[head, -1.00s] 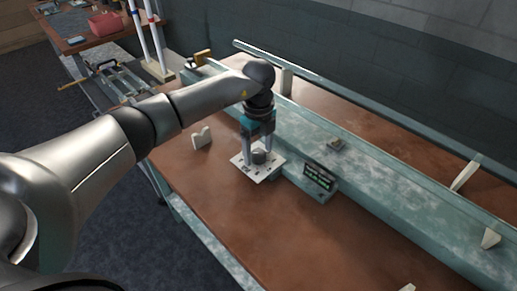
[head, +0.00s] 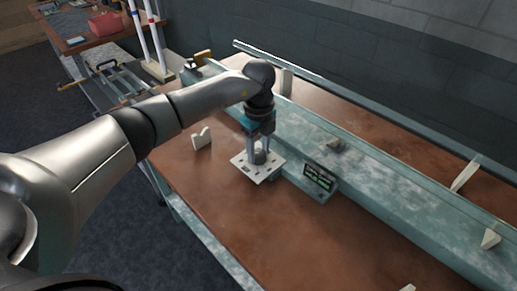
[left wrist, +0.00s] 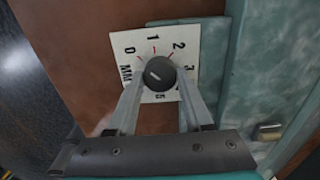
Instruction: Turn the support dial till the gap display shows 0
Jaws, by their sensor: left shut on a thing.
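The support dial is a dark round knob (left wrist: 160,73) on a white square plate (left wrist: 183,35) with printed numbers and "MM". A pale mark on the knob slants toward the upper left in the left wrist view; its exact reading is unclear. My left gripper (head: 259,157) points down over the plate (head: 245,169), its two fingers shut on the knob's sides. In the left wrist view the fingers (left wrist: 155,92) reach the knob from below. The gap display (head: 320,177) is a small dark box with green text, too small to read. My right gripper is not in view.
A cream notched support (head: 201,138) stands left of the dial. The bench front is clear. Another table (head: 88,40) stands at the back left.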

